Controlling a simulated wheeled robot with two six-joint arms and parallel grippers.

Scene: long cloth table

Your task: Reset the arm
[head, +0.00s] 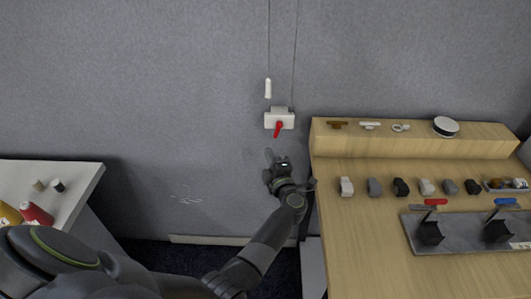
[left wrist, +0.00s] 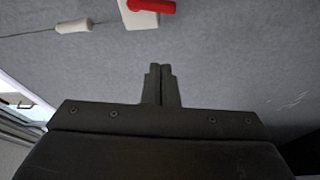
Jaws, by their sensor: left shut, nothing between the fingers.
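My left arm reaches in from the lower left in the head view. Its gripper (head: 270,157) is in front of the grey wall, just below a white switch box with a red lever (head: 278,129). In the left wrist view the two fingers of the left gripper (left wrist: 160,72) are together with nothing between them. The red lever also shows at the top of that view (left wrist: 152,7), apart from the fingertips. My right gripper is in neither view.
A white pull handle (head: 267,88) hangs on a cord above the switch box. To the right, a wooden table (head: 350,245) carries a row of small blocks and a grey metal plate (head: 460,240) with two black holders. A white table (head: 75,175) with bottles stands at the left.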

